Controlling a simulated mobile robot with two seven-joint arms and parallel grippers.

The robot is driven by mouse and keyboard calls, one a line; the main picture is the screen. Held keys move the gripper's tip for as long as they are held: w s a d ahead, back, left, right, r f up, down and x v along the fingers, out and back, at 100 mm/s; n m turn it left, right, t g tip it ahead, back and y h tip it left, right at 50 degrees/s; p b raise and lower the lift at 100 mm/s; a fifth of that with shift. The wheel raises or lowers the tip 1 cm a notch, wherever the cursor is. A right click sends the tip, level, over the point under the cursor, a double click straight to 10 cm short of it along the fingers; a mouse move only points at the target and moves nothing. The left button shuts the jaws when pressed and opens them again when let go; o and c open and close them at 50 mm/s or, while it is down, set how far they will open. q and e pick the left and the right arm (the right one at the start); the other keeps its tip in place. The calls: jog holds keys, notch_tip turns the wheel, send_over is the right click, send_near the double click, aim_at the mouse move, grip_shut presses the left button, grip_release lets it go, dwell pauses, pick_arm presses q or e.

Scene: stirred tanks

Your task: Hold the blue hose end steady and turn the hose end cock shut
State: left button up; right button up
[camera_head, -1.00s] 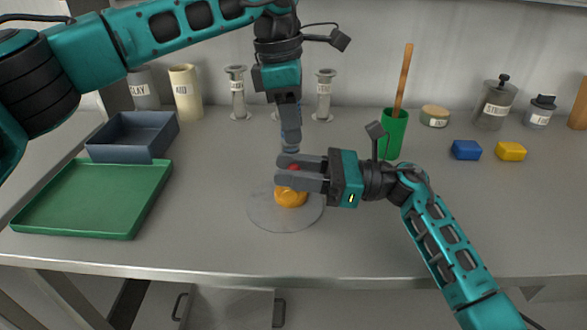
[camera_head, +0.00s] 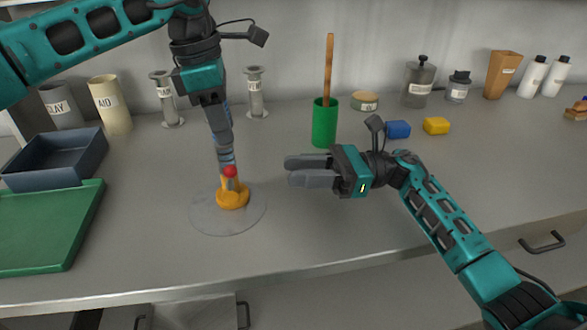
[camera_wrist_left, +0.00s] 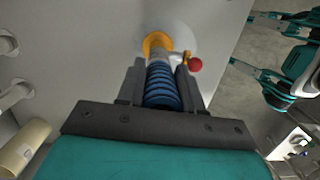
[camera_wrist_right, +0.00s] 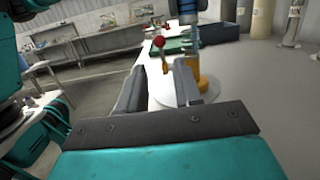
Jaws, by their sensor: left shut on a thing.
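The blue ribbed hose end (camera_wrist_left: 162,88) stands roughly upright above an orange fitting (camera_head: 233,197) on a round grey disc (camera_head: 205,219). My left gripper (camera_head: 227,150) is shut on the hose from above; its fingers hide part of it. The hose end cock has a red ball knob (camera_head: 230,171), which juts out beside the pipe in the left wrist view (camera_wrist_left: 195,64) and right wrist view (camera_wrist_right: 158,41). The lever's exact angle is hard to tell. My right gripper (camera_head: 288,172) is empty, right of the cock and apart from it, its fingers separated by a gap.
A green tray (camera_head: 85,215) and a dark blue bin (camera_head: 75,172) lie left. A green cup (camera_head: 325,125) with a wooden stick stands behind my right gripper. Jars and blocks line the back. The counter's front middle is clear.

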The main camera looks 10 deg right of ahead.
aim_at(230, 175)
jog(key=shift+h, duration=0.8)
jog(key=a, duration=0.8)
jog(key=a+r, duration=0.1)
jog(key=a, duration=0.3)
jog(key=shift+f, duration=0.1)
grip_shut()
